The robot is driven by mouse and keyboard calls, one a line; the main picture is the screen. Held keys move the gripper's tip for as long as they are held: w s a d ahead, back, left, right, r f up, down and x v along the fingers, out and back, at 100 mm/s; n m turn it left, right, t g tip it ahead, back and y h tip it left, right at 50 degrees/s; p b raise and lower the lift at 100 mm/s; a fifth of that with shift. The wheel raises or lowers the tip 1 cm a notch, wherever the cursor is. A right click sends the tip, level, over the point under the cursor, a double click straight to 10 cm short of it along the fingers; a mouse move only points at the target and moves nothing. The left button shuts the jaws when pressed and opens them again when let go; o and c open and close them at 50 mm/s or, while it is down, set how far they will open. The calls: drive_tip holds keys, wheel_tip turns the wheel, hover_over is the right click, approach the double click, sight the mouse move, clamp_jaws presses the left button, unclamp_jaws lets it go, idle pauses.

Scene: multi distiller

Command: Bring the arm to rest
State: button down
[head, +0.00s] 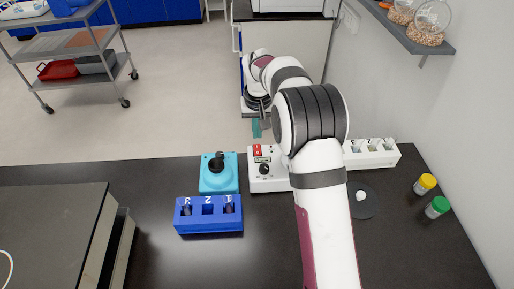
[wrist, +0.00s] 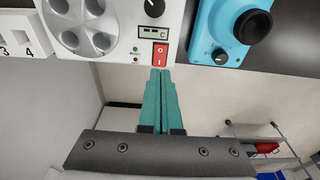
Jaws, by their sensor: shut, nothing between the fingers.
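My gripper (wrist: 160,73) shows in the wrist view with its two teal fingers together and nothing between them. In the head view, the fingers of my gripper (head: 257,129) show just beyond the back edge of the bench, partly hidden by my arm. The fingertips appear close to the red switch (wrist: 160,54) of a white device (wrist: 115,42); I cannot tell whether they touch it. The white device (head: 266,184) stands on the black bench, partly hidden behind my arm.
A teal mixer (head: 219,183) and a blue rack (head: 208,223) with tubes stand left of the white device. A white rack (head: 371,160), a yellow-capped bottle (head: 425,184) and a green-capped bottle (head: 438,207) stand right. A dark box (head: 50,240) fills the left front.

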drive_tip(key=shift+r, duration=0.4)
drive_tip(key=s+d+r+m, duration=0.2)
drive_tip(key=s+r, duration=0.6)
drive_tip(key=s, duration=0.3)
drive_tip(key=s+m+g+y, duration=0.1)
drive_tip(key=s+m+g, duration=0.1)
drive_tip(key=s, duration=2.6)
drive_tip(key=shift+s+f+m+y, duration=0.35)
drive_tip(key=shift+f+m+y, duration=0.1)
drive_tip(key=shift+m, duration=0.35)
